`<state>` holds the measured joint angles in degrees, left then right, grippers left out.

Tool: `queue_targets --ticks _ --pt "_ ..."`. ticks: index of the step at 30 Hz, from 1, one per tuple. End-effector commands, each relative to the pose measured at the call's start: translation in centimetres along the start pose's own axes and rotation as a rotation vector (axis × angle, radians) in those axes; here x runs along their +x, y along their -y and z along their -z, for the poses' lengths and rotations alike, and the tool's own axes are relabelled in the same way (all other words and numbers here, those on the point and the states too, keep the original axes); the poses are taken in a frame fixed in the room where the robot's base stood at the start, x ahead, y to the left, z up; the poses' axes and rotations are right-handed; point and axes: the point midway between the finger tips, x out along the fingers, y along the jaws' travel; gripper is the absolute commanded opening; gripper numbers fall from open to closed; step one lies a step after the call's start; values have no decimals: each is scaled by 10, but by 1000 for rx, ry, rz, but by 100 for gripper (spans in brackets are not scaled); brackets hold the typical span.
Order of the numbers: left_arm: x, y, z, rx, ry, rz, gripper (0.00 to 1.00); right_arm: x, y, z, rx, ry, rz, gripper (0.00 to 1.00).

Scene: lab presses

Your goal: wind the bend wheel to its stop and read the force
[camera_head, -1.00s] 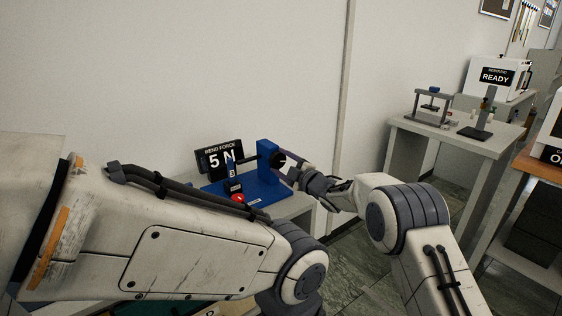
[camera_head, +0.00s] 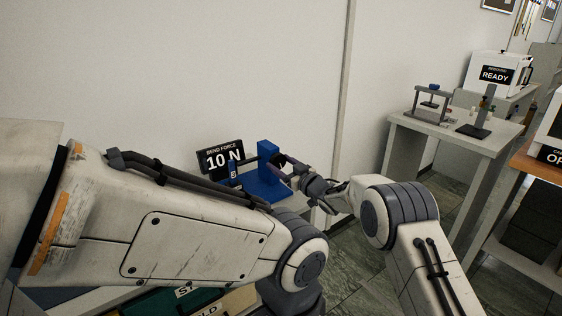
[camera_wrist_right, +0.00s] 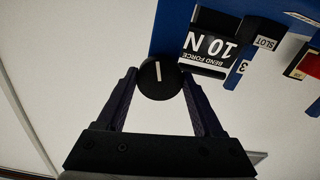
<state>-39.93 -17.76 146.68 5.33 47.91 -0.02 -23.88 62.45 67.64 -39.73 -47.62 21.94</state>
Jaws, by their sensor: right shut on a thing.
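The blue bend press (camera_head: 267,148) stands on a table against the wall. Its black display (camera_head: 221,158) reads BEND FORCE 10 N; the same reading shows upside down in the right wrist view (camera_wrist_right: 207,50). The black round bend wheel (camera_wrist_right: 160,78) carries a white line, close to upright in that view. My right gripper (camera_wrist_right: 160,82) is shut on the wheel, one finger on each side of it. In the head view my right gripper (camera_head: 285,168) reaches the wheel from the right. My left arm crosses the foreground; its gripper is out of view.
My left arm hides the lower front of the press. A table (camera_head: 455,136) with a small stand and a READY machine (camera_head: 492,73) is at the right. Floor shows between the tables.

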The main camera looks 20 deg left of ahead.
Motion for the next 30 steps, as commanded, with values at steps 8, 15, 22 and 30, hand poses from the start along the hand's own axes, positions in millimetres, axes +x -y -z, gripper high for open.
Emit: queue_targets --ticks 8,15,22,30 --pt "-13 -1 1 0 0 0 50 0 -2 0 265 3 -5 13" --pt "-22 -2 1 0 0 0 50 0 -1 0 494 2 -5 13" --pt "-30 -2 2 0 0 0 50 0 -1 1 712 2 -4 13" --pt "-38 -3 2 0 0 0 50 0 0 0 968 3 -4 13"
